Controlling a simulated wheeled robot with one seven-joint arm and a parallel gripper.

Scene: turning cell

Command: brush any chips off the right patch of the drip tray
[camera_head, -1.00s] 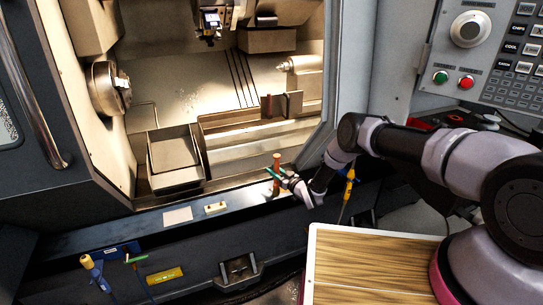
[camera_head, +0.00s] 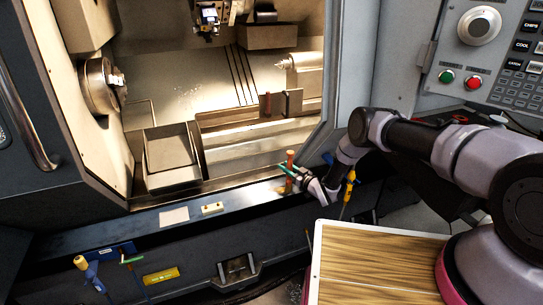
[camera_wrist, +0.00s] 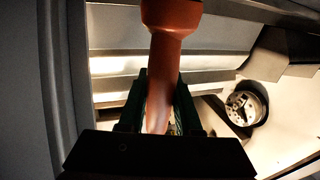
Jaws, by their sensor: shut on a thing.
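My gripper (camera_head: 296,171), with green fingers, is shut on an upright orange-brown handle (camera_head: 290,158), seemingly the brush. In the wrist view the handle (camera_wrist: 172,50) stands between the fingers (camera_wrist: 160,105); its lower end and any bristles are hidden. The gripper is over the right part of the long ledge (camera_head: 140,224) below the machine opening, which seems to be the drip tray. Whether the brush touches it cannot be told. Some faint mottling shows on the ledge left of the gripper; I cannot tell whether it is chips.
A pale flat pad (camera_head: 174,216) and a small cream block (camera_head: 212,208) lie on the ledge. A grey bin (camera_head: 172,181) stands inside the machine, below the chuck (camera_head: 100,86). A wood-topped table (camera_head: 375,265) is at front right. Tools hang on the front panel.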

